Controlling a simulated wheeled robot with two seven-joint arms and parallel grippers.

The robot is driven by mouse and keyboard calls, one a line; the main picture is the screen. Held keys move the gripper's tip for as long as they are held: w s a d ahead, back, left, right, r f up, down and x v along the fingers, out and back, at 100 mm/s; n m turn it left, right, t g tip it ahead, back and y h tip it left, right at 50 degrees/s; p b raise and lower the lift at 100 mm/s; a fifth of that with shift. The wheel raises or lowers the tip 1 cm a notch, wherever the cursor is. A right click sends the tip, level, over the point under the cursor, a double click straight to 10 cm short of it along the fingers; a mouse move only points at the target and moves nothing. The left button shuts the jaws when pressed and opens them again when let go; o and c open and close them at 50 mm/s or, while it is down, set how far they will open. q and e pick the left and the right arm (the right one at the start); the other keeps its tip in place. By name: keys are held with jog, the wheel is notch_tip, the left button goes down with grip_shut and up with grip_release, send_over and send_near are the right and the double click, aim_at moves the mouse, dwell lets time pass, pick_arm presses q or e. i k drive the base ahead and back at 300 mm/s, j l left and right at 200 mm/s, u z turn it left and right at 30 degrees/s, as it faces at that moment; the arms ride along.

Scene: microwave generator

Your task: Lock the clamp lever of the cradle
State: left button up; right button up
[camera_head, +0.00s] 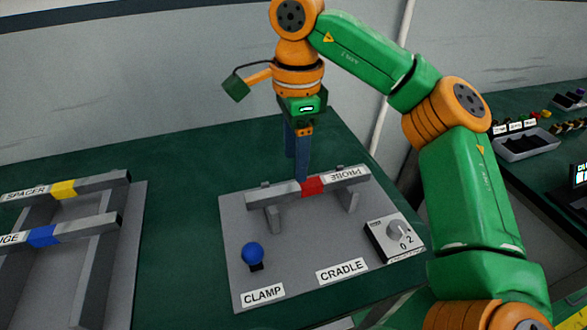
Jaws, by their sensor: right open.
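The cradle (300,235) is a grey base plate with labels CLAMP and CRADLE on its front edge. The clamp lever (252,252) has a blue ball knob and stands at the plate's left front, above the CLAMP label. A grey bar labelled PROBE (345,177) with a red band lies across two supports on the plate. My right gripper (298,170) points down with its jaws open, close to the bar by the red band. I cannot tell whether its fingers touch the bar. It is behind and to the right of the blue knob. My left gripper is out of view.
A box with a dial (393,238) sits at the plate's right. To the left, a rack (97,255) holds bars labelled SPACER (95,183), with a yellow band, and one with a blue band (85,229). A second table at right holds a tray (527,145). Green tabletop is clear between rack and cradle.

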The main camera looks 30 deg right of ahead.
aim_at(252, 253)
jog(key=k, duration=1.5)
